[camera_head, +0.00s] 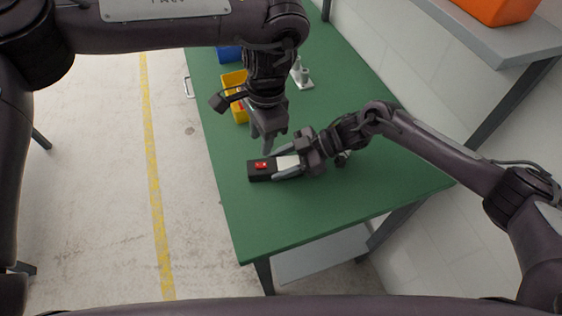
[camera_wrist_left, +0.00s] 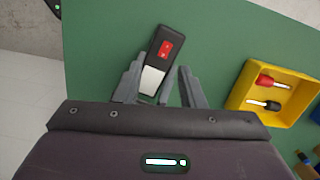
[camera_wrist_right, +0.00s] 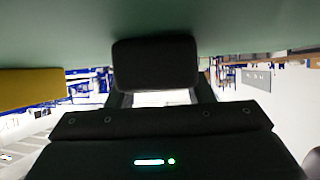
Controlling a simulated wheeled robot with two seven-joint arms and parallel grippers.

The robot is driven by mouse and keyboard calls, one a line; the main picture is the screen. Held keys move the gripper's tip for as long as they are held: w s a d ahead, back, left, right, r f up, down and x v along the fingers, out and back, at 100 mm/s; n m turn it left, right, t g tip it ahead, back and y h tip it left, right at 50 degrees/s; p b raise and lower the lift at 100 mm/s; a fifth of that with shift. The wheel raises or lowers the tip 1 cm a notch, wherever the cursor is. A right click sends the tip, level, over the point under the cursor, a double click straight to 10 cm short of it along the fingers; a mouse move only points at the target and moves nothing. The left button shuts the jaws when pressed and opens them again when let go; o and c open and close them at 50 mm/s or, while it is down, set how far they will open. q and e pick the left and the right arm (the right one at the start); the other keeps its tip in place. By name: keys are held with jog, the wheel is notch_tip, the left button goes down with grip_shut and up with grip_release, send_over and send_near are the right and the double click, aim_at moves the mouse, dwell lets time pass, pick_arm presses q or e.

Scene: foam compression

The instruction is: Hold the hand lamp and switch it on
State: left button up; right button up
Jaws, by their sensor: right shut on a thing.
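The hand lamp (camera_head: 256,174) is a dark block with a red switch (camera_head: 262,165) and a pale white section. My right gripper (camera_head: 275,163) is shut on the white section, with one finger on each side. In the right wrist view the lamp's dark end (camera_wrist_right: 155,65) faces the camera. My left gripper (camera_head: 268,147) hangs pointing down above and just behind the lamp. In the left wrist view its fingers (camera_wrist_left: 161,68) are apart with nothing held, and the lamp (camera_wrist_left: 146,60) shows beyond them with its red switch (camera_wrist_left: 166,48) facing up. Whether the lamp touches the table is unclear.
The green table (camera_head: 300,225) is clear in front of the lamp. A yellow bin (camera_wrist_left: 244,88) with screwdrivers and a blue bin (camera_head: 230,54) stand toward the back. A white object (camera_head: 301,76) stands beside them. A shelf with an orange bin (camera_head: 497,10) is at right.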

pick_arm(q)
jog(key=shift+s+d, duration=0.1)
jog(key=shift+c, duration=1.2)
jog(key=s+d, duration=0.1)
jog(key=s+d+f+m+g+h, duration=0.1)
jog(key=s+d+h, duration=0.1)
jog(key=shift+s+d+f+m+g, duration=0.2)
jog(key=shift+d+f+m+g, duration=0.1)
jog(key=shift+d, duration=0.05)
grip_shut()
jog(key=s+d+r+m+g+h, duration=0.1)
jog(key=s+d+m+g+h, duration=0.15)
jog(key=h, duration=0.45)
jog(key=w+a+t+h, duration=0.2)
jog(key=a+t+h, duration=0.1)
jog(key=a, duration=0.6)
jog(key=w+a+f+t+h, duration=0.1)
jog(key=w+a+t+h, duration=0.1)
jog(key=a, duration=0.8)
jog(key=shift+w+f+t+h, duration=0.15)
jog(key=shift+w+t+h, duration=0.25)
jog(key=shift+w+t, duration=0.35)
jog(key=shift+a, duration=0.1)
